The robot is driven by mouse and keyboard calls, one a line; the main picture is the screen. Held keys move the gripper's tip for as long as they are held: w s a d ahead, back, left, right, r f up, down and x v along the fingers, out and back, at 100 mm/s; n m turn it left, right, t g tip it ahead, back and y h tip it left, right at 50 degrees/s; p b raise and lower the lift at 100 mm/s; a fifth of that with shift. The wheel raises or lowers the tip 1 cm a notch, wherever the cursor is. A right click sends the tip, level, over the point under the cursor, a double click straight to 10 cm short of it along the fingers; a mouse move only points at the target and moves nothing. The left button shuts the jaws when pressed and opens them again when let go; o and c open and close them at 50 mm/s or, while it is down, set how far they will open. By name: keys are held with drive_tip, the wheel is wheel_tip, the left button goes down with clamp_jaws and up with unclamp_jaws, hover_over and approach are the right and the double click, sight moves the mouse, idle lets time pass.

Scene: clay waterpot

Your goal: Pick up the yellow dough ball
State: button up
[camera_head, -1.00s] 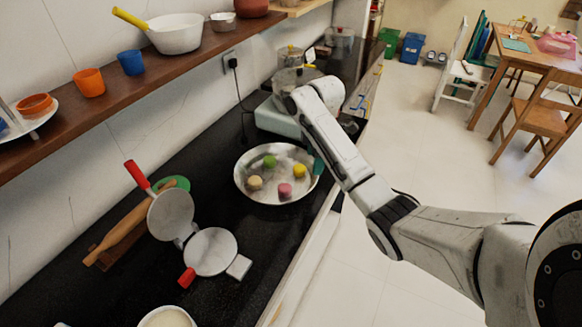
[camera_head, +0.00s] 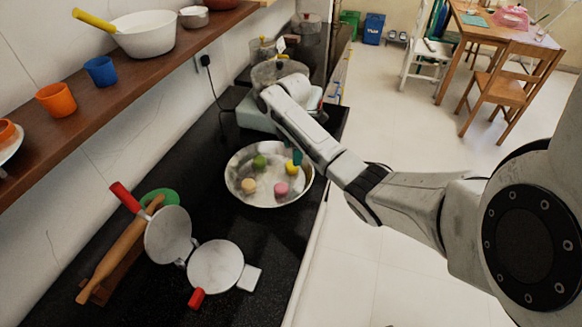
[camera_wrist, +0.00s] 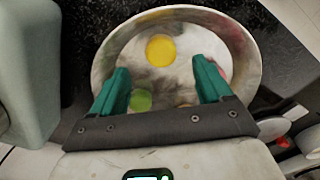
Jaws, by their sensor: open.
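The yellow dough ball (camera_head: 291,167) lies in a round metal pan (camera_head: 236,189) on the black counter. In the wrist view, the yellow ball (camera_wrist: 160,50) is beyond and between my fingertips, near the pan's far rim. My gripper (camera_wrist: 160,80) has its two teal fingers spread wide, with nothing between them. In the head view, a teal fingertip (camera_head: 297,157) shows just above the yellow ball, and most of the gripper is hidden by my arm. A green ball (camera_head: 259,161), a cream ball (camera_head: 249,186) and a pink ball (camera_head: 281,188) share the pan.
A grey-green stove (camera_head: 262,118) with a pot (camera_head: 279,72) stands behind the pan. A flat round press with red handles (camera_head: 215,266) and a rolling pin (camera_head: 120,249) lie in front. A wooden shelf (camera_head: 150,75) runs along the left wall.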

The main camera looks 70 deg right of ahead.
sight(292, 169)
drive_tip(key=shift+a+f+p, duration=0.1)
drive_tip(key=shift+f+p, duration=0.3)
drive_tip(key=shift+f, duration=2.3)
drive_tip(key=shift+c, duration=0.2)
drive_tip(key=c, duration=1.1)
drive_tip(key=shift+r, duration=0.1)
